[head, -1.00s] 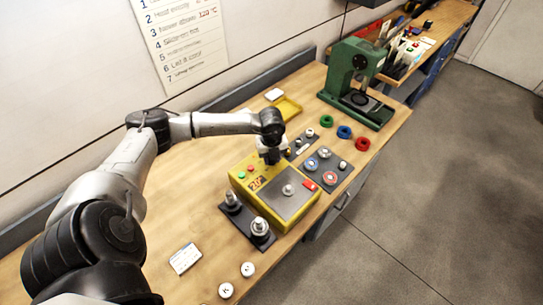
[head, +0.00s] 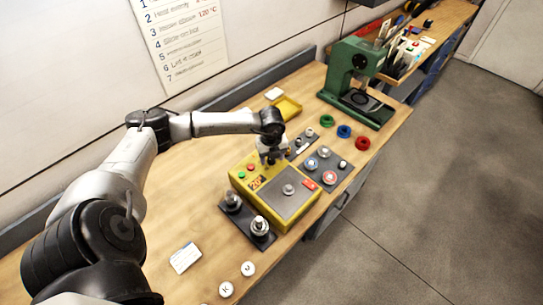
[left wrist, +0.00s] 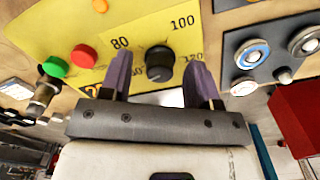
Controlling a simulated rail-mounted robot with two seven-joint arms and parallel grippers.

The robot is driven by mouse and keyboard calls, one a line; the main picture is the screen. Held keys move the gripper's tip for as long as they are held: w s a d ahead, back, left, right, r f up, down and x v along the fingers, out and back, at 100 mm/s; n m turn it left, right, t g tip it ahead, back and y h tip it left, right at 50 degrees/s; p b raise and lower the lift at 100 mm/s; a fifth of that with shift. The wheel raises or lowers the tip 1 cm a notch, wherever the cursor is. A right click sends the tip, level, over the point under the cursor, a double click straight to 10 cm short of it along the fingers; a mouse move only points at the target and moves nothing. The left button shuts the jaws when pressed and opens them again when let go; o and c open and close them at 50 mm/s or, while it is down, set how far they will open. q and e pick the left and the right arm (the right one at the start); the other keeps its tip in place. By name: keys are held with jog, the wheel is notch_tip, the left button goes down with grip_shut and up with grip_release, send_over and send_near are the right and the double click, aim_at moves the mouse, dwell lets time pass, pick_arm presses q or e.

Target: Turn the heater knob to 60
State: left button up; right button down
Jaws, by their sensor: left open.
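The dark round heater knob (left wrist: 160,62) shows in the left wrist view on the yellow face, near the printed 80, 100 and 120. My left gripper (head: 271,158) is over the heater's back edge. In the left wrist view its two purple fingers (left wrist: 159,72) are open, one on each side of the knob; I cannot tell whether they touch it.
A green button (left wrist: 55,67) and a red-orange one (left wrist: 84,56) sit beside the knob. A dark plate (head: 262,235) with metal posts stands at the heater's front left. Grey part trays (head: 335,158) and a green press (head: 352,70) stand to the right and behind.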

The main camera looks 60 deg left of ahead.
pick_arm(q)
jog(key=shift+r, duration=0.35)
notch_tip(320, 180, up, 13)
jog(key=shift+b, duration=0.3)
dwell(0.5)
